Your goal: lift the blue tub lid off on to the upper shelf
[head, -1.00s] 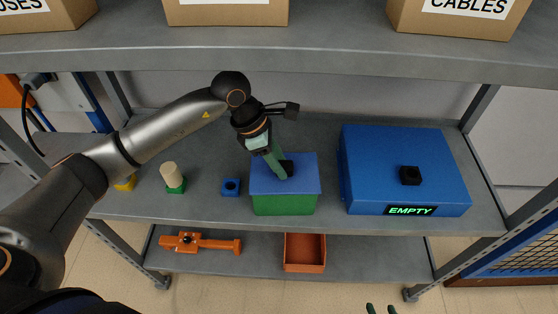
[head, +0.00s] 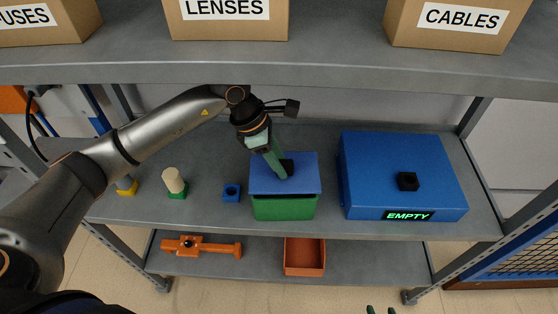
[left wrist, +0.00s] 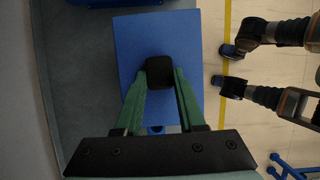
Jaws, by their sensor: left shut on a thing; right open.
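The blue tub lid (head: 262,177) is over the green tub (head: 284,208) on the middle shelf. It looks raised slightly, with a thin dark line between it and the tub; the exact gap is hard to tell. My left gripper (head: 286,167) is shut on the lid's black knob. The left wrist view shows its fingers on both sides of the knob (left wrist: 160,70), above the lid (left wrist: 185,40). My right gripper (head: 380,309) shows only two separated fingertips at the bottom edge; it is open and empty. The upper shelf (head: 330,68) spans the top.
Cardboard boxes marked LENSES (head: 228,24) and CABLES (head: 452,24) stand on the upper shelf, with bare surface between them. A blue EMPTY box (head: 400,160) is right of the tub.

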